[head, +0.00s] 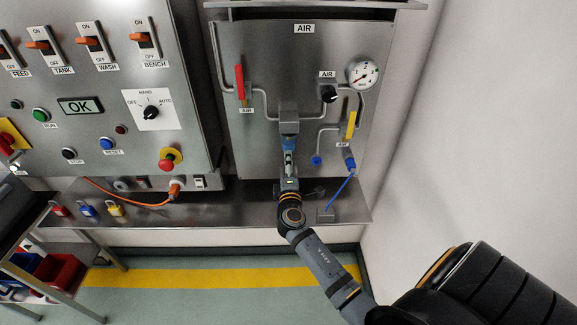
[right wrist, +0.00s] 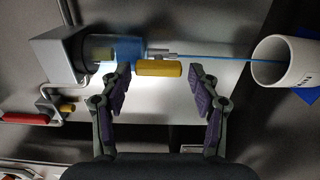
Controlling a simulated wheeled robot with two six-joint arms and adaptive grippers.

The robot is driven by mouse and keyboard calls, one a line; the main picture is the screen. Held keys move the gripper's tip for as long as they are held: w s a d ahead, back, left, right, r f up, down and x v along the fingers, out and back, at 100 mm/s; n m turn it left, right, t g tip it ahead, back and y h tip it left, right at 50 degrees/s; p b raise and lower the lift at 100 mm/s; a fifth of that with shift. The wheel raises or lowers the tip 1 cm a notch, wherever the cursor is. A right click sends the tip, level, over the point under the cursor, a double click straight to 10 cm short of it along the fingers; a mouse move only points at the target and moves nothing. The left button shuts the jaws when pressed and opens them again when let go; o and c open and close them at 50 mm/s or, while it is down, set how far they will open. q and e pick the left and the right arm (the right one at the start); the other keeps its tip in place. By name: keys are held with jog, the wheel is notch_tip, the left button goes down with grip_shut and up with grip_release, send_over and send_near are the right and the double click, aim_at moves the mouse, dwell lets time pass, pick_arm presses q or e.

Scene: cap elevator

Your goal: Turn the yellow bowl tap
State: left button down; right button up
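The yellow bowl tap (right wrist: 158,68) is a short yellow bar in the right wrist view. It sits on the metal fitting at the end of the clear blue bowl (right wrist: 122,49). The bowl hangs under the grey filter body (head: 288,119) in the head view, where my arm hides the tap. My right gripper (right wrist: 168,84) is open, with its purple-padded fingers apart. The tap lies just beyond the fingertips, between them in the picture; I cannot tell the depth gap. In the head view my right gripper (head: 289,165) is just below the bowl. My left gripper is not in view.
A thin blue line runs from the fitting towards a white cup (right wrist: 283,64) in the right wrist view. A red lever (head: 240,82), a black knob (head: 329,94), a yellow lever (head: 351,125) and a gauge (head: 363,73) are on the panel. A shelf (head: 240,207) runs below.

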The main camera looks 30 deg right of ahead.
jog(key=shift+o, duration=0.3)
jog(key=v, duration=1.2)
jog(key=s+a+f+m+g+y, duration=0.1)
jog(key=s+a+f+g+y, duration=0.15)
jog(key=f, duration=0.95)
jog(key=s+a+f+m+g+y, duration=0.15)
jog(key=s+f, duration=0.25)
jog(key=f, duration=0.7)
jog(key=s+a+f+m+g+y, duration=0.1)
jog(key=s+f+g+y, duration=0.15)
jog(key=f, duration=0.95)
jog(key=s+d+f+m+g, duration=0.1)
jog(key=s+f+m+g, duration=0.1)
jog(key=s+f, duration=0.4)
jog(key=s+d+f+m+g+y, duration=0.1)
jog(key=s+f+m+g, duration=0.2)
jog(key=s, duration=1)
jog(key=s+d+f+m+g+y, duration=0.1)
jog(key=s+f+m+g, duration=0.1)
jog(key=s+f, duration=0.6)
jog(key=shift+s+f+m+g, duration=0.35)
jog(key=shift+s+m, duration=0.3)
jog(key=shift+s, duration=0.5)
